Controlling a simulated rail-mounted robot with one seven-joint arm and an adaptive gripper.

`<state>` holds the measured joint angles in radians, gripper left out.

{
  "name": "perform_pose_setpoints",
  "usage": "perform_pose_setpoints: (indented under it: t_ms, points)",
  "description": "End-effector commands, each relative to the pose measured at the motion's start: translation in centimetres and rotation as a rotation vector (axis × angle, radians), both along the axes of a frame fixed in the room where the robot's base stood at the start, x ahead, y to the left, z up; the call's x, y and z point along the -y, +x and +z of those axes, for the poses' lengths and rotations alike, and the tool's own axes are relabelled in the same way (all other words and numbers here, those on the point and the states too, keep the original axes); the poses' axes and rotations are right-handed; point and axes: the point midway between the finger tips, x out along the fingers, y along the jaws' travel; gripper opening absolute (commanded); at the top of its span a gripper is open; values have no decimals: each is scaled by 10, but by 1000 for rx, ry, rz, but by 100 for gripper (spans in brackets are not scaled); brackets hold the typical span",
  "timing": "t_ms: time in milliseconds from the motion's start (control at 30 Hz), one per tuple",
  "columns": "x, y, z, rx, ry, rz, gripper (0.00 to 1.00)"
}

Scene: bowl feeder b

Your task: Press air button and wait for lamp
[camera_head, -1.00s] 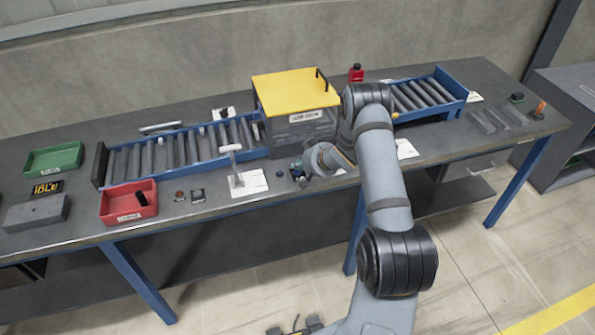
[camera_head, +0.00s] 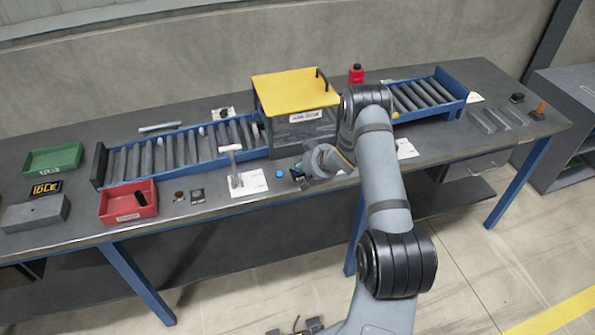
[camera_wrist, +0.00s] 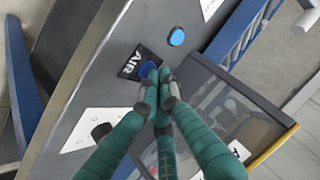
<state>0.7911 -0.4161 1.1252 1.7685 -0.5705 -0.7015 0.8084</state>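The air button (camera_wrist: 148,68) is a dark blue cap on a black plate marked AIR. My gripper (camera_wrist: 158,80) has its green fingers drawn together, with nothing seen between them. The fingertips overlap the button's lower edge in the wrist view; I cannot tell how far it is pressed. In the head view my gripper (camera_head: 298,175) is low over the front of the bench and hides the button. A round lamp (camera_wrist: 176,37) beyond the AIR plate is bright blue. The lamp (camera_head: 279,173) also shows bright blue in the head view, just left of my gripper.
A clear box with a yellow lid (camera_head: 295,88) stands behind my gripper, between roller conveyors. A lever on a white plate (camera_head: 250,183) is to the left. A black knob (camera_wrist: 100,131) on another white plate is near my fingers. Red bin (camera_head: 128,205) and IDLE display (camera_head: 46,188) are further left.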

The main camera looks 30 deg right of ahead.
Motion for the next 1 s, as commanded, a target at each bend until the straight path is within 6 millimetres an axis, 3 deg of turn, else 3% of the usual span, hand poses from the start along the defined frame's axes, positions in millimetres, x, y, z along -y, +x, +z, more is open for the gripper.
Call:
perform_pose_setpoints:
  t_ms: [367, 767, 1000]
  points:
    - [0, -1, 16, -2, 1, 0, 0]
    - [0, 0, 17, -1, 1, 0, 0]
    - [-1, 0, 37, -1, 0, 0, 0]
